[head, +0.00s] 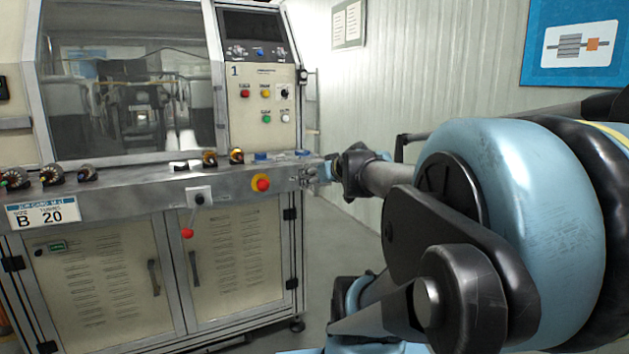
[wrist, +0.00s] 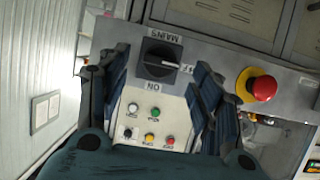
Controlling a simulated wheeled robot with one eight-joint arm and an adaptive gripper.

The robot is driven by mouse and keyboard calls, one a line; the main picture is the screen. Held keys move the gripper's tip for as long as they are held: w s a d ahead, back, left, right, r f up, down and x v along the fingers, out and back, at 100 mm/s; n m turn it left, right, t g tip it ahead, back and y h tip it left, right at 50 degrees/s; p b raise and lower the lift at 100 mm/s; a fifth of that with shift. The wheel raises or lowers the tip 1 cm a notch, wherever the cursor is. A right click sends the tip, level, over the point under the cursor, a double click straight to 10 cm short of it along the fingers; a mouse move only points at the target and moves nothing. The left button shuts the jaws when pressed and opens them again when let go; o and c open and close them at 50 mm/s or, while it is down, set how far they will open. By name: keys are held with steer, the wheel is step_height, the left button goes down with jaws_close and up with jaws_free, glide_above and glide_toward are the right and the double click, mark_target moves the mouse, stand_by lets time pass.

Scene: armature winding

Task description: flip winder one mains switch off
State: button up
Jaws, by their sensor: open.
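The mains switch (wrist: 160,62) is a black rotary knob on a dark square plate, upside down in the wrist view. MAINS is printed above it, ON below it, and a partly covered label that looks like OFF is to its right. The knob's white pointer line points right, toward that label. My gripper (wrist: 163,80) is open, its fingers on either side of the switch, with nothing held; contact cannot be told. In the head view my gripper (head: 314,172) is at the right end of winder one's front ledge, and the switch cannot be made out there.
A red emergency stop on yellow (wrist: 262,87) sits close beside the right finger; it also shows in the head view (head: 260,183). A red-tipped lever (head: 188,232) hangs left of it. Winder one's button panel (head: 265,105) stands above the ledge. A ribbed wall (head: 395,80) is behind.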

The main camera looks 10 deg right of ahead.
steer(key=shift+v, duration=1.35)
steer(key=s+a+f+g, duration=0.1)
steer(key=s+f+g, duration=0.25)
steer(key=f, duration=0.25)
steer(key=s+a+f+g, duration=0.1)
steer(key=s+f+g, duration=0.1)
steer(key=s+f, duration=0.3)
steer(key=s+d+f+m+g+h, duration=0.3)
steer(key=s+d+f+g+h, duration=0.1)
steer(key=s+f, duration=0.7)
steer(key=shift+d+f+m+g, duration=0.3)
steer(key=shift+d+f+g, duration=0.3)
steer(key=shift+d, duration=0.2)
steer(key=shift+s, duration=0.1)
